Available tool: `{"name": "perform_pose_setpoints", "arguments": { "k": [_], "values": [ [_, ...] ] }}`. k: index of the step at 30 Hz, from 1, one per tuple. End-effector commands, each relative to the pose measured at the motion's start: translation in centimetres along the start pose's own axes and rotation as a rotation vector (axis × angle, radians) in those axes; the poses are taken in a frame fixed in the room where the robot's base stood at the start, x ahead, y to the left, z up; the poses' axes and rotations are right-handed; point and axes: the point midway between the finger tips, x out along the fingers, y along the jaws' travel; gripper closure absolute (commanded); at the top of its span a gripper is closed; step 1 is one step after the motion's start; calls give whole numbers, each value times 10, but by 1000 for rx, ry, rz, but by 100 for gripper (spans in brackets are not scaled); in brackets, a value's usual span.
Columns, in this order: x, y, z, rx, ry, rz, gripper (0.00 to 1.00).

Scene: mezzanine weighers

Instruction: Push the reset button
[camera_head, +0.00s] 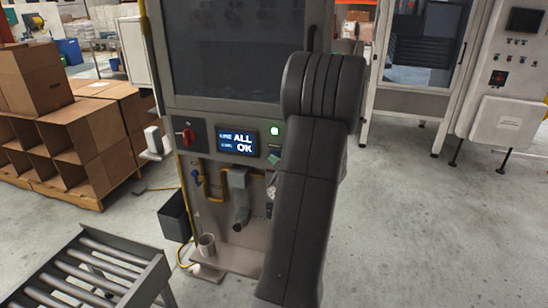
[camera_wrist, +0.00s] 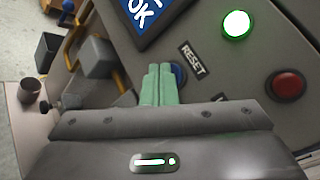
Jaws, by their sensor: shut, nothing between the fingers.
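The reset button is a blue round button (camera_wrist: 179,72) beside a RESET label (camera_wrist: 192,58) on the grey panel in the wrist view. My gripper (camera_wrist: 158,72) has its green fingers shut together, with nothing between them. The fingertips lie over the left part of the blue button and hide some of it. I cannot tell whether they touch it. In the head view my arm covers the right side of the panel, and the button does not show there. The display (camera_head: 237,141) reads "ALL OK", and a green lamp (camera_head: 275,130) beside it is lit.
A red button (camera_wrist: 287,84) sits right of the reset button. A red switch (camera_head: 187,135) is left of the display. A pipe fitting (camera_head: 239,195) and a cup (camera_head: 207,244) are below.

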Motion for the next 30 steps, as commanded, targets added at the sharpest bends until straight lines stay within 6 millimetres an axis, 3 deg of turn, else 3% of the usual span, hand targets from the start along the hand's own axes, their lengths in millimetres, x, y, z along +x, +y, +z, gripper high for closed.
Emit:
{"name": "perform_pose_setpoints", "arguments": {
  "k": [19,30],
  "values": [
    [-12,10,8,0,0,0,100],
    [-37,28,25,0,0,-1,100]
  ]
}}
